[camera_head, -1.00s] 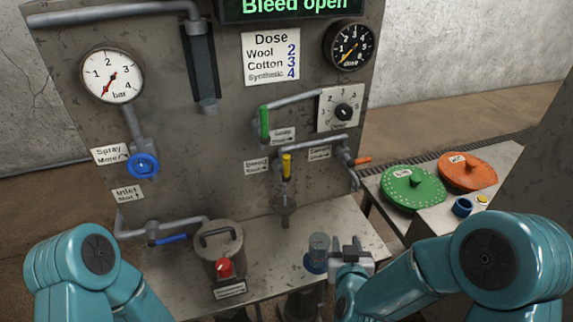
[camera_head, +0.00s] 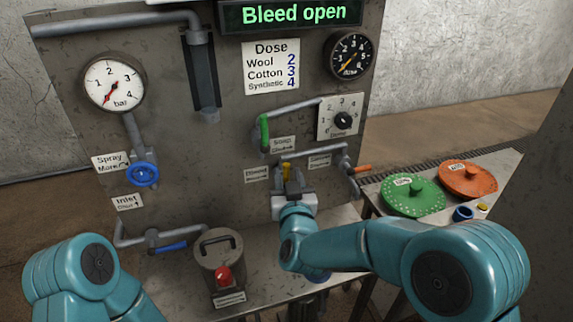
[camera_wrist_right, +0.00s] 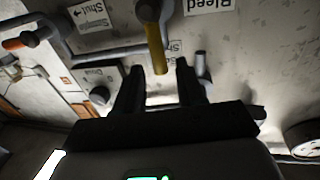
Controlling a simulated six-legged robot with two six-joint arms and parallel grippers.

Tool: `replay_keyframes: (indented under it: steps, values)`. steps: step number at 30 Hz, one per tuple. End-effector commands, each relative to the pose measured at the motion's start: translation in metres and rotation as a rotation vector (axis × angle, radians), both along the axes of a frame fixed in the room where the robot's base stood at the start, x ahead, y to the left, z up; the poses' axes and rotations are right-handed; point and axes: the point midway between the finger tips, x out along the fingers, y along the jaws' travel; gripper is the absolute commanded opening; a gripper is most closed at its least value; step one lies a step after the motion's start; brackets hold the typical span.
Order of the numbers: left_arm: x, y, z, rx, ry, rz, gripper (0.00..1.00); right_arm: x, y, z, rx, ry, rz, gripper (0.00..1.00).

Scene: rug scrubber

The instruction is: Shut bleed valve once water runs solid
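The bleed valve's yellow lever (camera_head: 286,170) is on the grey panel beside the "Bleed" label (camera_head: 257,173). In the right wrist view the lever (camera_wrist_right: 153,38) reaches toward the gap between my fingertips. My right gripper (camera_head: 290,186) is in front of the valve, and its fingers (camera_wrist_right: 159,72) stand apart with the lever's end near or between them. I cannot tell whether they touch it. The display (camera_head: 291,14) reads "Bleed open". My gripper and arm hide the outlet below the valve, and I see no water there. My left gripper is out of view.
An orange lever (camera_head: 360,169) is close to the right, and a green lever (camera_head: 264,134) above left. A canister with a red knob (camera_head: 223,276) stands on the bench. Green (camera_head: 412,195) and orange (camera_head: 468,180) lids lie on the right table.

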Motion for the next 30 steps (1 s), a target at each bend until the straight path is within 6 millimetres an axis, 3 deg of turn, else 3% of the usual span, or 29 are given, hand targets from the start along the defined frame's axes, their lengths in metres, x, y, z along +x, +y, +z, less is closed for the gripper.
replay_keyframes:
  steps: [3,7,18,21,22,30]
  values:
    - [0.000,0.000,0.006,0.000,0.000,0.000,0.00,0.021,0.002,0.001,0.000,-0.001,-0.001,0.39]
    - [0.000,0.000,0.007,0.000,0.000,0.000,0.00,0.034,0.004,0.001,0.001,-0.001,-0.001,0.39]
    - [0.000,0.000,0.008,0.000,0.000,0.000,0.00,0.039,0.004,-0.001,0.000,0.001,0.000,0.39]
    - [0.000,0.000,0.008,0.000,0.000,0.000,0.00,0.039,0.004,0.000,0.000,0.001,0.000,0.06]
    - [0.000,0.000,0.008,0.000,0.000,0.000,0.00,0.039,0.004,0.000,0.000,0.001,0.000,0.00]
    - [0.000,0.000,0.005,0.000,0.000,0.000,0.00,0.039,0.004,-0.001,0.011,0.003,0.000,0.00]
